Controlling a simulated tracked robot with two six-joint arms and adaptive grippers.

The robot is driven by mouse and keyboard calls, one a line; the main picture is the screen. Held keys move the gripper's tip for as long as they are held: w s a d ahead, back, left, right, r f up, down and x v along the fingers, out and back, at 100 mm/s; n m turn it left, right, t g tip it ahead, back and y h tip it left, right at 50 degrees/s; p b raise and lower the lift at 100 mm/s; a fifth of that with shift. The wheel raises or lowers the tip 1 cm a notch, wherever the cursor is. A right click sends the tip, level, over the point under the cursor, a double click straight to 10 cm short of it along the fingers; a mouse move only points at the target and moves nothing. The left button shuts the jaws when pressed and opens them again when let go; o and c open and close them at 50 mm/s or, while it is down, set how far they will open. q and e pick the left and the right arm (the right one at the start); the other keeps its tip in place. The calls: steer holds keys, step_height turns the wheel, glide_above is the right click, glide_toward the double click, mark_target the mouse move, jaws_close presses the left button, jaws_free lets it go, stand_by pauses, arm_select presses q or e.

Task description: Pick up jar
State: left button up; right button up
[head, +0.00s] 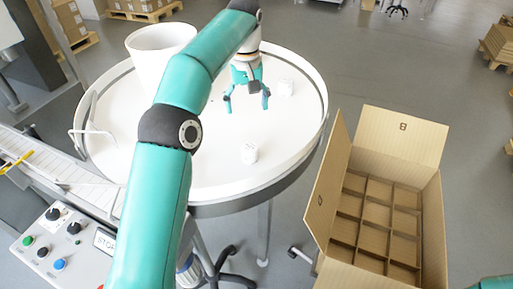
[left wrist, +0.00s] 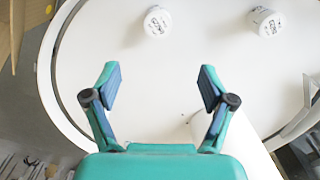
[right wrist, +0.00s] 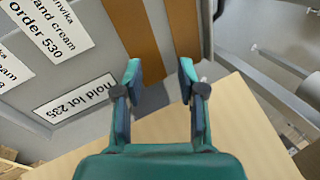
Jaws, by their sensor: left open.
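Two small white jars stand on the round white table (head: 205,165). One jar (head: 249,154) is near the front edge. In the left wrist view both jars, one upper middle (left wrist: 157,22) and one upper right (left wrist: 264,22), lie beyond the open fingertips (left wrist: 155,88). My right gripper (right wrist: 160,78) has its fingers apart with nothing between them, near a grey surface with printed labels.
A large white cylinder (head: 160,42) stands at the table's back left. A cardboard box (head: 432,215) with empty compartments stands open at the right. A conveyor (head: 55,170) and a control panel (head: 62,250) are at the left. The table's right half is mostly clear.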

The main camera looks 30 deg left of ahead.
arm_select(q)
steer(key=b, duration=0.3)
glide_above(250, 146)
step_height(250, 146, down, 10)
steer(key=shift+w+d+r, duration=0.1)
steer(key=shift+d, duration=0.05)
arm_select(e)
step_height(250, 146, down, 4)
steer(key=shift+a+r, duration=0.15)
arm_select(q)
steer(key=shift+f, duration=3.2)
arm_select(e)
steer(key=shift+r, duration=0.15)
arm_select(q)
steer(key=c, duration=1.3)
steer(key=shift+r, duration=0.15)
